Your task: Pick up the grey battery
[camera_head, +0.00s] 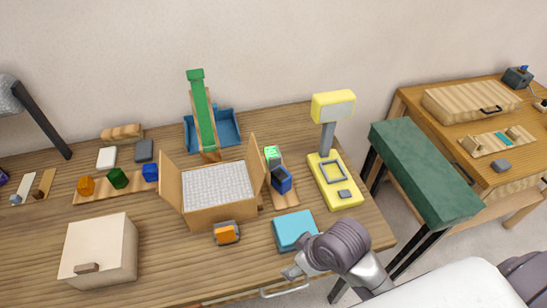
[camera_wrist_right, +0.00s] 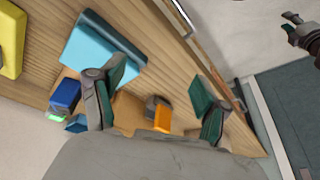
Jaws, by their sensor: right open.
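No thing shows plainly as a grey battery. A small grey piece with an orange block (camera_head: 226,234) at its front stands near the table's front, before the open carton; it also shows in the right wrist view (camera_wrist_right: 162,120). A flat dark grey block (camera_head: 144,150) lies at the back left, and a small grey block (camera_head: 501,165) lies on the right desk. My right gripper (camera_head: 289,273) is open and empty. In its wrist view its fingers (camera_wrist_right: 158,105) stand apart either side of the grey-and-orange piece, not touching it. A dark claw-like part (camera_wrist_right: 292,18), perhaps my left gripper, is too small to judge.
A cyan box (camera_head: 294,230) stands close to my right gripper. The open carton (camera_head: 215,210), a blue block (camera_head: 281,180) and a yellow scale (camera_head: 341,198) stand behind. A cream box (camera_head: 98,250) stands front left. Bare wood lies between it and the orange block.

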